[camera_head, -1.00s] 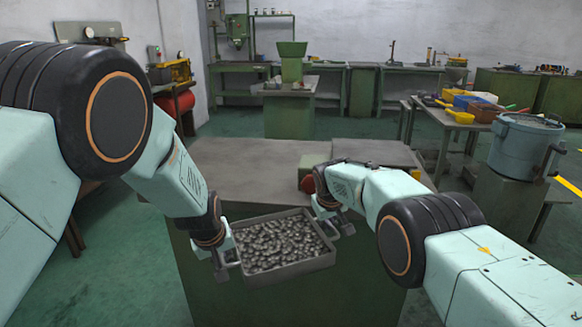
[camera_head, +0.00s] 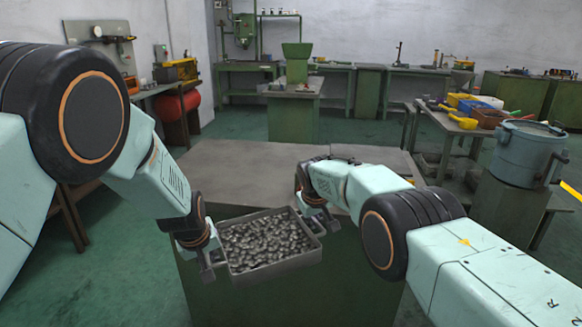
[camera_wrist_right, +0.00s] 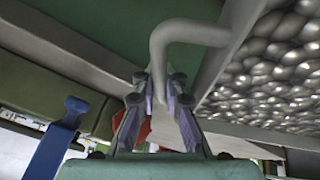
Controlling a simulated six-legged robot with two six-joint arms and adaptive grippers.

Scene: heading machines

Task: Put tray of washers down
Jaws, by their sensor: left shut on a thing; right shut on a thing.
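The grey tray (camera_head: 278,268) is full of shiny metal washers (camera_head: 264,240). It is held roughly level in front of the near edge of the grey-topped green bench (camera_head: 240,165); I cannot tell whether it touches the bench. My left gripper (camera_head: 210,266) is shut on the tray's left side, its grip partly hidden. My right gripper (camera_head: 324,222) is shut on the right side. In the right wrist view, the right gripper (camera_wrist_right: 172,112) has its fingers around the bent grey handle (camera_wrist_right: 186,36), and the washers (camera_wrist_right: 270,80) show to the right.
The bench top is clear at its left and middle; my right arm hides part of its right side. A blue-grey drum (camera_head: 527,152) stands at the right, near a table with coloured bins (camera_head: 484,110). A red tank (camera_head: 178,105) stands at the left.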

